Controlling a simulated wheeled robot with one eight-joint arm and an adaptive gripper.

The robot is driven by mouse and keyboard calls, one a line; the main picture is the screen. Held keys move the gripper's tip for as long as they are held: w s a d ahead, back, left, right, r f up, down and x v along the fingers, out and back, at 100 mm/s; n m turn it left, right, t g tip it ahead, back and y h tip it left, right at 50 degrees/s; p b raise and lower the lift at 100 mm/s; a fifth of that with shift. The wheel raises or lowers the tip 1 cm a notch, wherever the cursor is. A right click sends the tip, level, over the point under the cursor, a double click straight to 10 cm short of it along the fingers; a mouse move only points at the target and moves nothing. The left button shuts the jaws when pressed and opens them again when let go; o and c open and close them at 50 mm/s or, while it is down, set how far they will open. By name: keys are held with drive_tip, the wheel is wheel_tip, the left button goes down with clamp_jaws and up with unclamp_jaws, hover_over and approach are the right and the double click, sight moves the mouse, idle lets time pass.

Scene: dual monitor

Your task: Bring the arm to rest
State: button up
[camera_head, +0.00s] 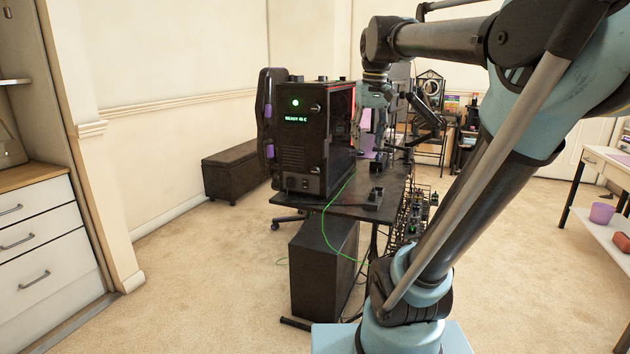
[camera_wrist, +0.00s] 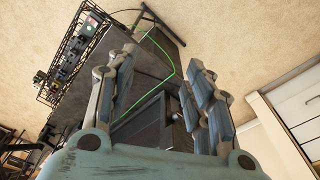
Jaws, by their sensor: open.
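My gripper (camera_wrist: 155,100) shows large in the wrist view, its two jointed fingers spread apart with nothing between them. Past the fingers, the wrist view looks onto the dark desk and a black case. In the head view my arm rises from the lower right, bends at the top and reaches left toward the desk (camera_head: 350,209). The gripper end hangs beside the right side of the black machine (camera_head: 303,165) with a green light and readout. The fingers are partly lost against the dark background there, and I cannot tell how far they are from the machine.
A black box (camera_head: 322,262) stands under the desk, and a green cable (camera_head: 328,225) hangs from the desk edge. A wire rack (camera_wrist: 82,42) is beside the desk. White drawers (camera_head: 36,240) are at left, a white table (camera_head: 607,166) at right. Carpet in front is clear.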

drive_tip(key=s+d+f, duration=0.1)
drive_tip(key=s+f, duration=0.4)
drive_tip(key=f, duration=0.4)
drive_tip(key=s+d+f+m, duration=0.1)
drive_tip(key=s+f, duration=0.5)
drive_tip(key=f, duration=0.4)
drive_tip(key=s+d+f, duration=0.2)
drive_tip(key=s+f, duration=0.3)
drive_tip(key=f, duration=0.5)
drive_tip(key=shift+s+t, duration=0.3)
drive_tip(key=shift+t, duration=0.1)
drive_tip(key=shift+f, duration=0.1)
